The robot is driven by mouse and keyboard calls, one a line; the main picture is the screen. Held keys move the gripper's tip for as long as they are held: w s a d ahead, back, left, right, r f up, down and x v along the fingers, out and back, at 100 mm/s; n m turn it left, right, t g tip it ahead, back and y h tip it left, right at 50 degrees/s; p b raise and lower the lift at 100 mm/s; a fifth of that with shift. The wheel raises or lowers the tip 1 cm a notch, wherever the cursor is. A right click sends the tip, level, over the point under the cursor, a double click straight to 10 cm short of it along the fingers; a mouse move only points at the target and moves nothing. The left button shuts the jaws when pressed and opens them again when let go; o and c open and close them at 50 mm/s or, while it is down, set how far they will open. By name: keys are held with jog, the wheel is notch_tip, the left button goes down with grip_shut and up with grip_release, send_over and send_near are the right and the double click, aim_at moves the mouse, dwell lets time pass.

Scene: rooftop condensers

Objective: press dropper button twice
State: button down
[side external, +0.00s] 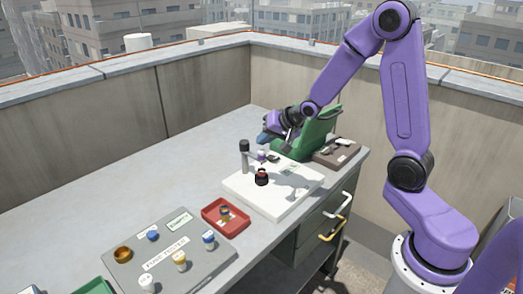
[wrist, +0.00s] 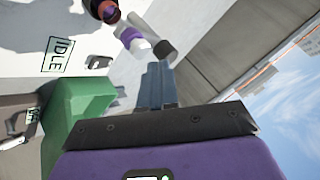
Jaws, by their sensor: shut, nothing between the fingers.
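The dropper stand has a grey post with a black top (side external: 244,147) and a purple dropper part (side external: 262,156) on its arm. A dark vial with a red rim (side external: 261,178) stands below, on a white base (side external: 285,203). In the wrist view, the purple-and-white dropper part (wrist: 130,36) lies just beyond my fingers, beside a dark round cap (wrist: 165,50). The vial (wrist: 105,12) is partly cut off at the top. An IDLE label (wrist: 60,54) shows on the white base. My gripper (side external: 266,137) is shut and empty, above and behind the dropper; it also shows in the wrist view (wrist: 154,72). No contact is visible.
A green holder (side external: 312,132) and a brown tray (side external: 337,153) stand behind the white base. A red tray (side external: 226,218) holds a small vial.

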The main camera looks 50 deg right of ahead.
aim_at(264, 151)
jog(key=shift+r, duration=2.55)
jog(key=s+a+f+n+g, duration=0.1)
jog(key=s+a+n+g, duration=0.3)
jog(key=s+a+n, duration=0.85)
jog(key=s+d+n+g, duration=0.1)
jog(key=s+n+g, duration=0.4)
jog(key=s, duration=1.7)
jog(key=n, duration=0.3)
jog(key=shift+d+f+h, duration=0.25)
jog(key=shift+f+h, duration=0.05)
jog(key=shift+f, duration=0.1)
